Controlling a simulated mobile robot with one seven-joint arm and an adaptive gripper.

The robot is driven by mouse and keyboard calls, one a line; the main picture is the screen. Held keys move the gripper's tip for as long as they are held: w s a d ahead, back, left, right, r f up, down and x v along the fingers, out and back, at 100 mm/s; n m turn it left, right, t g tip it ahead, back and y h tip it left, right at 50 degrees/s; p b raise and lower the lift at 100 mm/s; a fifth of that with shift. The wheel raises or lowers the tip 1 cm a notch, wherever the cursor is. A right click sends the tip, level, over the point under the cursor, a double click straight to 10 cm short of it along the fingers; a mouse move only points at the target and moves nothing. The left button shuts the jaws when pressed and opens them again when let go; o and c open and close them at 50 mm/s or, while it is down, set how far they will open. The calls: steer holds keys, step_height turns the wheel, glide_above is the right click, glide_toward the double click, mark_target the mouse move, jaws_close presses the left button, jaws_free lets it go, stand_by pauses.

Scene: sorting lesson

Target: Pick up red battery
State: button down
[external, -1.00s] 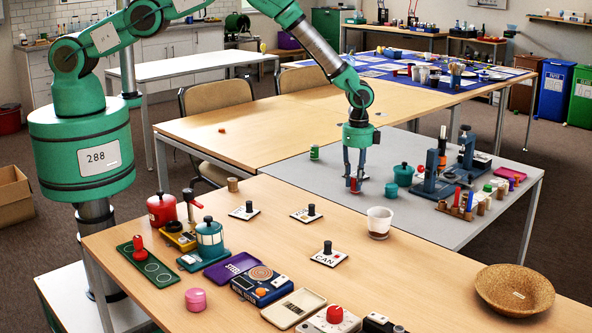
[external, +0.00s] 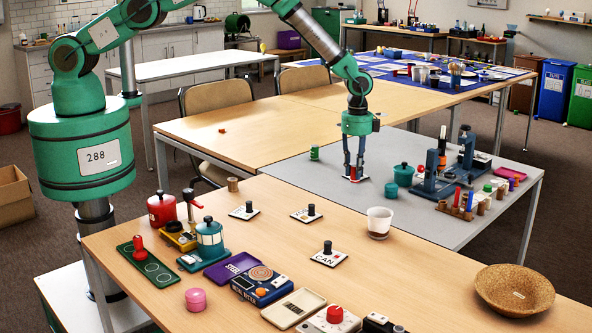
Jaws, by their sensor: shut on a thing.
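The red battery (external: 354,173) is a small upright cylinder on the grey tabletop (external: 310,185), partly hidden between the fingers. My gripper (external: 354,176) points straight down over the grey table with its fingers on either side of the battery, shut on it. The battery's lower end is at or very close to the tabletop; I cannot tell whether it touches.
A green can (external: 314,152) stands behind and left of my gripper. A teal pot (external: 403,175) stands close on its right, with a blue-green clamp device (external: 432,180) beyond. Grey tabletop in front is clear.

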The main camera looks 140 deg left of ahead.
steer(key=s+d, duration=0.7)
steer(key=s+d+r, duration=0.1)
steer(key=s+d, duration=0.3)
steer(key=shift+p, duration=0.3)
steer(key=shift+d, duration=0.1)
